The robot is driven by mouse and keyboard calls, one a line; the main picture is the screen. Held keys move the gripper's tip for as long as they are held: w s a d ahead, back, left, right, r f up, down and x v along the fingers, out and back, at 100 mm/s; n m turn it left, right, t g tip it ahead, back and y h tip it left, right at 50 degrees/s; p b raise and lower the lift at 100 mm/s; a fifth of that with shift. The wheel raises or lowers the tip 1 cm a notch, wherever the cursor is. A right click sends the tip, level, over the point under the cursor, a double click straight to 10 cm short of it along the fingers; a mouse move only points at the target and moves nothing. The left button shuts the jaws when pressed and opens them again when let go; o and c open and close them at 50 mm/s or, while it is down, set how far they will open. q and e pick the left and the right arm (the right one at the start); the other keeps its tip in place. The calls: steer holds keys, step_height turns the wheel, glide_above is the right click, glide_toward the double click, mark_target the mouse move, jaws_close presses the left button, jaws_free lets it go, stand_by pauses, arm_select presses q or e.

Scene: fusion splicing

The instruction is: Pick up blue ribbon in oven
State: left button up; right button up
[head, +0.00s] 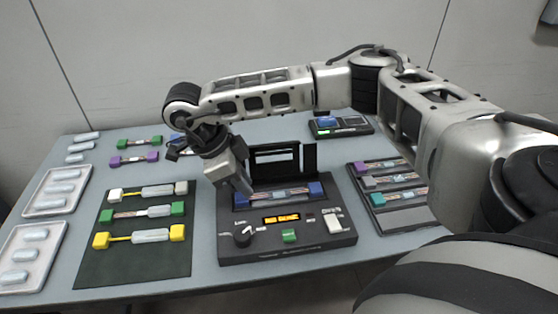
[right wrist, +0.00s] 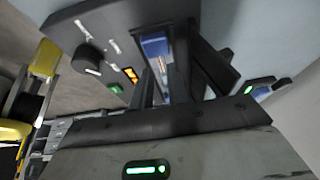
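The oven (head: 290,252) is a dark box with a knob, a lit orange display and a green button, and its lid stands raised at the back. The blue ribbon (head: 316,190) lies across the oven's top slot with a blue block at each end. My right gripper (head: 246,186) reaches down over the left part of the slot, partly hiding the left blue block. In the right wrist view a blue block (right wrist: 156,46) shows beyond the spread fingers of the right gripper (right wrist: 165,85); contact cannot be told. My left gripper is out of view.
A dark mat (head: 130,264) with yellow, green and white-ended ribbons lies left of the oven. A rack (head: 404,216) with several ribbons stands right. White trays (head: 15,250) are at the far left. A small device (head: 340,132) sits behind. My right arm spans above the table.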

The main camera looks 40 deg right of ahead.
mark_target(256, 196)
steer(key=shift+x, duration=1.6)
jaws_close()
steer(key=shift+r, duration=0.1)
